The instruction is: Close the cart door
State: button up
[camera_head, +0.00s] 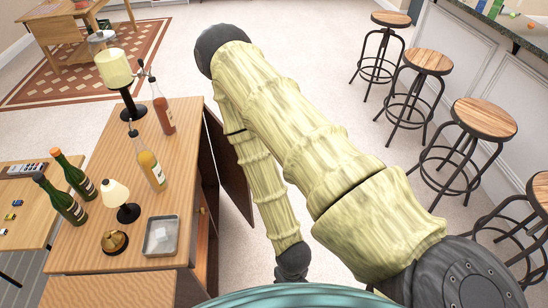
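The wooden cart (95,248) stands on the left with bottles and lamps on its top. Its door (229,165) is a dark brown panel, standing open at the cart's right side, swung out from the far end of the side. Part of the door is hidden behind my forearm. The cart's open side shows shelves or compartments inside. My arm reaches up from the lower right, bends at the top and comes down past the door. Only its dark wrist part shows at the bottom; my gripper is not in view.
On the cart stand an amber bottle (150,167), a red-orange bottle (163,113), a lamp (117,196), a brass object (114,242) and a metal tray (151,248). Green bottles (62,200) stand at left. Several bar stools (427,62) line the right. Carpet between is clear.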

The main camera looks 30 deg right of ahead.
aim_at(232, 177)
jog(key=z, duration=2.2)
jog(key=i, duration=2.25)
jog(key=u, duration=2.75)
